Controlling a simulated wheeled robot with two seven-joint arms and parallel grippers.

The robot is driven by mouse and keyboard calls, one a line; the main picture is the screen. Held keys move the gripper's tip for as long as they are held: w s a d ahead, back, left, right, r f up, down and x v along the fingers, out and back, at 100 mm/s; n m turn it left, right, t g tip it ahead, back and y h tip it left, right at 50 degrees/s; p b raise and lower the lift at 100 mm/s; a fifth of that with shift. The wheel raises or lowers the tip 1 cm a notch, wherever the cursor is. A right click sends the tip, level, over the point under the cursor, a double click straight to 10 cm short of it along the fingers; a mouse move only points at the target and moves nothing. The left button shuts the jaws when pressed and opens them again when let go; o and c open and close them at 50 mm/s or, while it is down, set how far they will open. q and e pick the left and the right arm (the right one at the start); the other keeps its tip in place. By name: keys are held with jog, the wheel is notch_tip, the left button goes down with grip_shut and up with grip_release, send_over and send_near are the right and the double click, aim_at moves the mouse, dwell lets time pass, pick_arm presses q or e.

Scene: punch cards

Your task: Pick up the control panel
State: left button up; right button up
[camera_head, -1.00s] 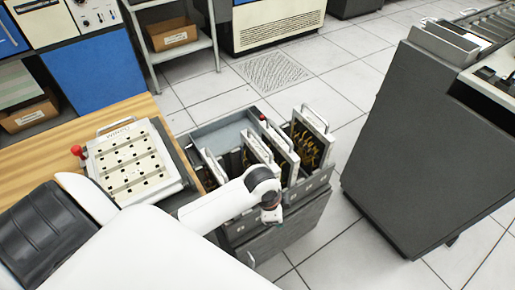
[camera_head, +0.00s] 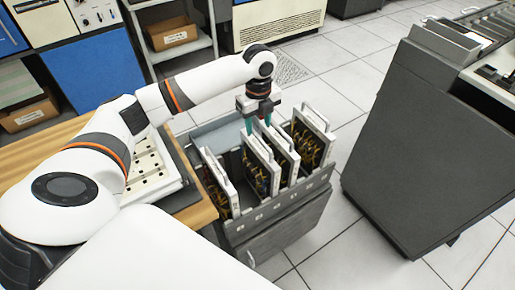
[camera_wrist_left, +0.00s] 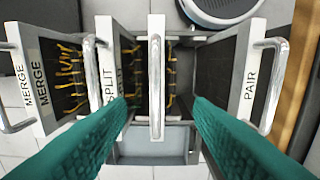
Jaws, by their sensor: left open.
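Several upright control panels with grey frames and metal handles stand in an open-top cart (camera_head: 290,203). In the left wrist view, panels read MERGE (camera_wrist_left: 38,72), SPLIT (camera_wrist_left: 106,62) and PAIR (camera_wrist_left: 250,80). Between SPLIT and PAIR is another panel, whose handle (camera_wrist_left: 155,85) lies between my green fingers; its label is not readable. My left gripper (camera_head: 259,122) is open above the cart, pointing down, over the second panel from the left (camera_head: 259,164) in the head view. The fingers are not closed on its handle. My right gripper is not in view.
A wooden table (camera_head: 200,214) adjoins the cart on the left, with a white panel (camera_head: 150,172) partly hidden by my left arm. A large dark machine (camera_head: 400,150) stands at right. A shelf with a cardboard box (camera_head: 172,35) stands behind. Tiled floor is free between.

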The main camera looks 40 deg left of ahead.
aim_at(260, 147)
pick_arm(q)
jog(key=f, duration=0.9)
jog(key=shift+w+f, duration=0.25)
jog(key=shift+f, duration=0.05)
grip_shut()
dwell(1.0)
jog(key=shift+w+r+p, duration=0.2)
jog(key=shift+p, duration=0.1)
